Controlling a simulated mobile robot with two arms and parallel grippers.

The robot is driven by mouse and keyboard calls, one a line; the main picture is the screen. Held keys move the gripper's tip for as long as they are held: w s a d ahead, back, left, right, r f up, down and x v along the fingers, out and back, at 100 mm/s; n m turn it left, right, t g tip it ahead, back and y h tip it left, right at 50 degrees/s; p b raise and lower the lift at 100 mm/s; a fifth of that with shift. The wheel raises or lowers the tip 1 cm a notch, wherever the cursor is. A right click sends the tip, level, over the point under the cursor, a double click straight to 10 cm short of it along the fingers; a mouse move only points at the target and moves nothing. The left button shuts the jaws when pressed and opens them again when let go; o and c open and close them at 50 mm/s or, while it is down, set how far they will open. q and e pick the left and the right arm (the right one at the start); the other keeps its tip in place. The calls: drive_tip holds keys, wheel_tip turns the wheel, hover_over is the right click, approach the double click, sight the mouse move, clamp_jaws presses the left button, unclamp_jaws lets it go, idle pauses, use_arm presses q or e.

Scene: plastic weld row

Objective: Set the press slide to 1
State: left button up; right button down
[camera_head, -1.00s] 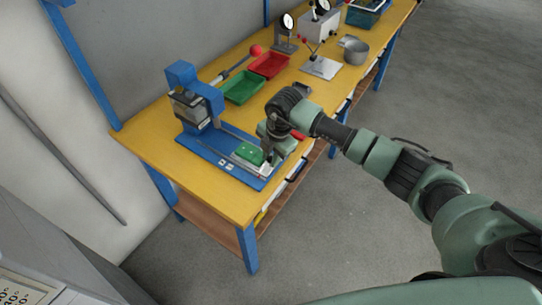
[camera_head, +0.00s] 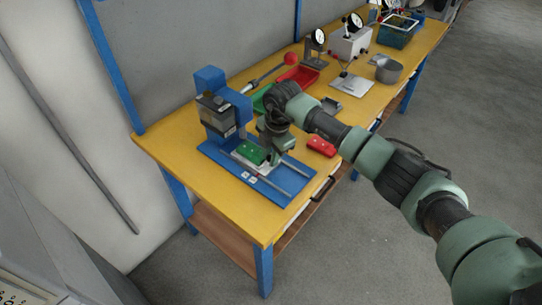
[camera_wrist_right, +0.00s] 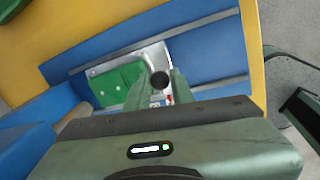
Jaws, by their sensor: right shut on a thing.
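The blue press (camera_head: 212,108) stands at the near left end of the yellow bench, its blue base (camera_head: 292,187) carrying two metal rails. The press slide, a silver carriage with a green block (camera_head: 250,152) on it, sits on the rails near the press head. In the right wrist view the green block (camera_wrist_right: 118,82) lies left of my fingers, and a dark round knob (camera_wrist_right: 160,80) shows between them. My right gripper (camera_head: 271,154) is shut on this knob; it also shows in the right wrist view (camera_wrist_right: 160,88). Small white labels (camera_head: 250,175) mark the base edge; I cannot read them. My left gripper is not in view.
A red object (camera_head: 321,146) lies on the bench right of the base. Behind are a green tray (camera_head: 261,99), a red tray (camera_head: 300,76), dial gauges and a metal cup (camera_head: 388,70). The front rail ends are clear.

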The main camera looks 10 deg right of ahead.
drive_tip(key=c, duration=1.3)
unclamp_jaws()
drive_tip(key=shift+w+r, duration=0.1)
drive_tip(key=shift+o, duration=0.5)
drive_tip(key=shift+a, duration=0.1)
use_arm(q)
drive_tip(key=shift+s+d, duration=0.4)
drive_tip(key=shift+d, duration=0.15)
use_arm(e)
drive_tip(key=shift+r, duration=0.2)
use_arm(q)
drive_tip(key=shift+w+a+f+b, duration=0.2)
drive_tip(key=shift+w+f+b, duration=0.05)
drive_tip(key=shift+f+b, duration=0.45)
use_arm(e)
wheel_tip(320, 180, up, 7)
drive_tip(key=s, duration=0.1)
drive_tip(key=shift+d, duration=0.35)
drive_tip(key=shift+s, duration=0.1)
